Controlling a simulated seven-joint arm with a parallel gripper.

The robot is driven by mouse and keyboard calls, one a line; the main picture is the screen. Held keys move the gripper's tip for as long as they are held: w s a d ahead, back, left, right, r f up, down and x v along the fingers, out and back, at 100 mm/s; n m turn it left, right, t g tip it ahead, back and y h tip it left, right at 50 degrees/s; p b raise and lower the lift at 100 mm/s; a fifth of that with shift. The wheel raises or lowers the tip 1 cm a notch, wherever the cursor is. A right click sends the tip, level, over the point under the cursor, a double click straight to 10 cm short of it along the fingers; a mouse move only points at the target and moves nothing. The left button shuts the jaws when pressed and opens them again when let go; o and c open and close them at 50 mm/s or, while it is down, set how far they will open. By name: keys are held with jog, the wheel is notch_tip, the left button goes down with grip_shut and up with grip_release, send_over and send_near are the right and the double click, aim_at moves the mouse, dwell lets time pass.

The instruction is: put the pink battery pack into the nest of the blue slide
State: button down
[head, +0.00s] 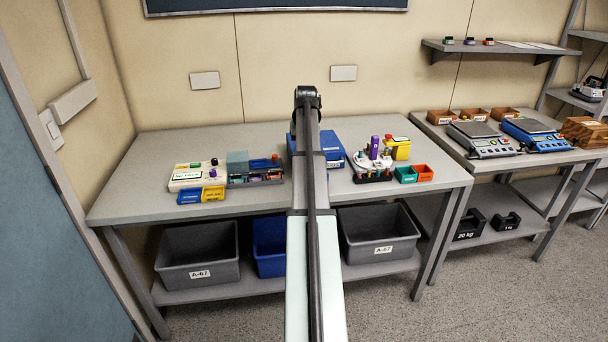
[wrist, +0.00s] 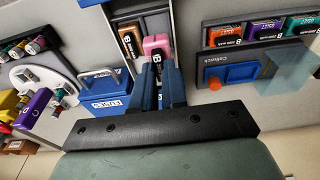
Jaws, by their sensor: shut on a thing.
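The pink battery pack (wrist: 157,46) shows in the wrist view between the tips of my gripper (wrist: 160,66). The dark blue fingers are shut on it. It is beside a gold-brown pack (wrist: 130,40) at a grey tray; I cannot tell whether it is lifted clear. The blue slide (wrist: 240,73) sits in a grey unit to the right in the wrist view, with a translucent teal cover (wrist: 287,68) over its right part. In the head view the slide (head: 262,163) is left of my arm, with the cover (head: 237,160). My arm hides the pink pack and gripper there.
A rack with red, purple and teal packs (wrist: 265,32) adjoins the slide unit. A blue box labelled for fuses (wrist: 104,95) is left of my fingers. A white round holder (head: 372,160) stands right of my arm. Bare grey table (head: 150,150) shows at the left.

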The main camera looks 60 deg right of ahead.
jog(key=shift+w+a, duration=0.25)
jog(key=shift+w, duration=0.1)
jog(key=w+a+r+n+t+y, duration=0.1)
jog(key=w+a+n, duration=0.2)
jog(key=w+n, duration=1.5)
jog(key=shift+r, duration=0.2)
jog(key=shift+f, duration=2.4)
jog(key=shift+f, duration=1.05)
